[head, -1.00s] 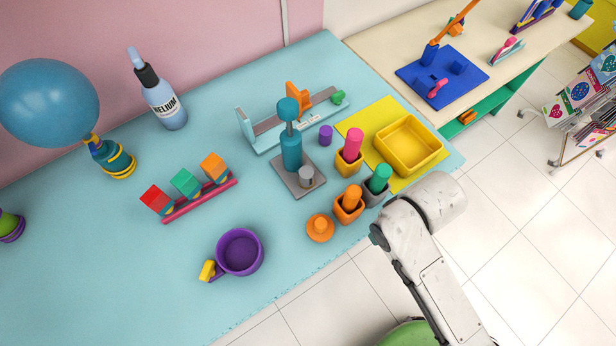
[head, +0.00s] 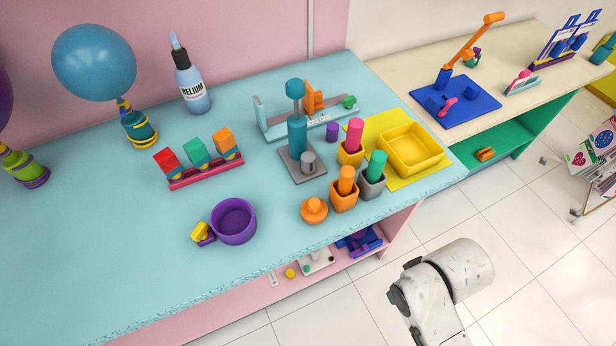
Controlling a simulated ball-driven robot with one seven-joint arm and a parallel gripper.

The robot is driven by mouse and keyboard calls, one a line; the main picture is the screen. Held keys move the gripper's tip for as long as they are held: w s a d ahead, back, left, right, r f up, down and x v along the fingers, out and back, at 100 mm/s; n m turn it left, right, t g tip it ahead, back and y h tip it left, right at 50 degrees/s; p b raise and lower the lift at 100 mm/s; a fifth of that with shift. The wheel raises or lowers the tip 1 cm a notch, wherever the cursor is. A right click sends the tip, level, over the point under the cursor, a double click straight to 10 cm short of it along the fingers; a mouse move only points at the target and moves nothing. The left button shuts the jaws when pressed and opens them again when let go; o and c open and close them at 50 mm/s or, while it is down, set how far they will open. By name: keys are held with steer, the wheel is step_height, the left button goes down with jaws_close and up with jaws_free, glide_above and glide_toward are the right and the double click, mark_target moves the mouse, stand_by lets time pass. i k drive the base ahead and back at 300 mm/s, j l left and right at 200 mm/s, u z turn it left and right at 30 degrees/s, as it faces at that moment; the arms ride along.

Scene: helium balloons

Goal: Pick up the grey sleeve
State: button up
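A small grey cylinder (head: 308,161), which looks like the grey sleeve, stands upright on the grey base plate (head: 293,177) of a teal pump-like device (head: 297,135). It is just right of the device's teal column. A grey square cup (head: 371,186) with a green peg (head: 376,166) in it stands further right. My white arm shows at the lower right, over the floor and apart from the table. My gripper is not in view.
On the blue table (head: 110,250), orange (head: 343,201) and yellow (head: 350,153) cups with pegs, an orange knob (head: 314,210) and a purple cylinder (head: 332,132) stand near the plate. A yellow tray (head: 447,153) lies right. The front left table area is clear.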

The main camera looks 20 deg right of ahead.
mark_target(308, 159)
steer(key=k+j, duration=0.1)
steer(key=j, duration=0.3)
steer(key=k+j, duration=0.1)
steer(key=j, duration=0.3)
steer(key=k+j, duration=0.1)
steer(key=j, duration=0.3)
steer(key=k+j, duration=0.15)
steer(key=j, duration=0.25)
steer(key=i+z, duration=0.05)
